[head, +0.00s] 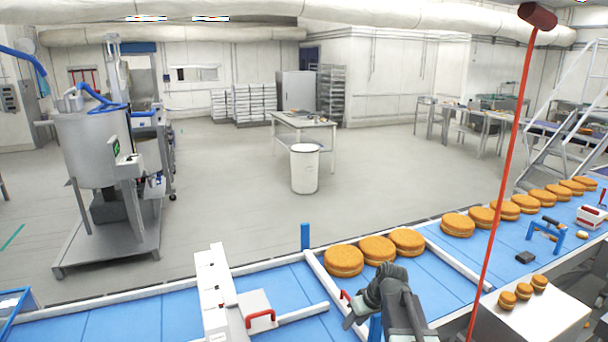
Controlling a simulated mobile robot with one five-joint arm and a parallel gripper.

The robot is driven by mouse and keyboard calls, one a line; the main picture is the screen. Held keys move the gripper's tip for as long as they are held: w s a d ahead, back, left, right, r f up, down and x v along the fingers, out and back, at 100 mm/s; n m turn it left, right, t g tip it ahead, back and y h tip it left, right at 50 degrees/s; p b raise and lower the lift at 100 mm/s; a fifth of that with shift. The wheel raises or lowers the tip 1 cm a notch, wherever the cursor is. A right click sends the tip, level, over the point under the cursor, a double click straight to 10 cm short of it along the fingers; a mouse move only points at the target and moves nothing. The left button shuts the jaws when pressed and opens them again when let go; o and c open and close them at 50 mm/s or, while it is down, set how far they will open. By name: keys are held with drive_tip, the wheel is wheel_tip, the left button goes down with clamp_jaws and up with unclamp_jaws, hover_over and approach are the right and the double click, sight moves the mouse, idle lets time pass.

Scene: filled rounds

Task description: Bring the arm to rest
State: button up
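My gripper (350,320) is at the bottom centre of the head view, at the end of my dark grey arm. The arm rises from the bottom edge, bends, and points down to the left over the blue conveyor belt (285,285). The gripper is small and dark here, and I cannot tell whether its fingers are open or shut. I see nothing clearly held in it. Several round golden cakes lie on the belt; the nearest one (343,261) is just beyond my arm, apart from it.
A white box with a red handle (258,312) stands left of my arm. A white block (535,318) bearing three small rounds is at the right. A slanting red pole (503,175) rises right of my arm. Open floor (230,200) lies beyond the belt.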

drive_tip(key=s+a+f+m+g+h+b, duration=0.1)
drive_tip(key=s+a+f+b, duration=0.1)
drive_tip(key=s+f+b, duration=0.65)
drive_tip(key=s+d+f+m+g+h, duration=0.1)
drive_tip(key=s+d+f+m+h, duration=0.1)
drive_tip(key=s+d+m, duration=0.1)
drive_tip(key=shift+s+d+f+m+g+p, duration=0.2)
drive_tip(key=shift+s+f+m+g+p, duration=0.25)
drive_tip(key=shift+s, duration=0.6)
idle(0.5)
